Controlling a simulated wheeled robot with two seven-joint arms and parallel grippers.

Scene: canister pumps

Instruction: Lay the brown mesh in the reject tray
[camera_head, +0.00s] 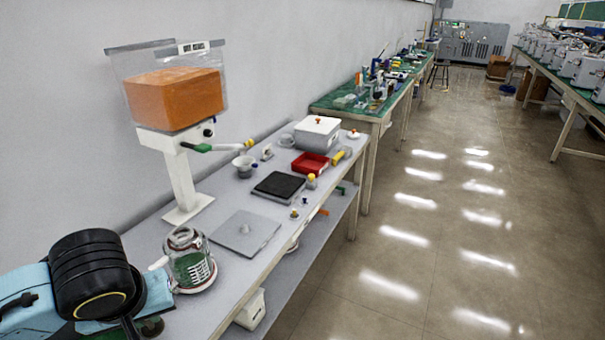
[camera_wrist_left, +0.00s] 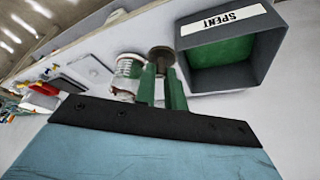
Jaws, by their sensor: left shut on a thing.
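My left gripper (camera_wrist_left: 161,72) has green fingers shut on a small round brown piece, the brown mesh (camera_wrist_left: 161,54), in the left wrist view. In the head view the left arm comes in at the lower left; its green finger part (camera_head: 151,326) shows only partly and the brown mesh is hidden there. A red tray (camera_head: 310,163) lies farther along the bench, well away from the gripper; I read no label on it, so I cannot tell if it is the reject tray. My right gripper is not in view.
A glass canister (camera_head: 189,262) stands close by the left arm, also in the wrist view (camera_wrist_left: 128,68). A grey bin labelled SPENT (camera_wrist_left: 232,58) is beside the fingers. A grey plate (camera_head: 245,234), black mat (camera_head: 279,186) and orange-filled hopper (camera_head: 175,98) lie between or behind.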

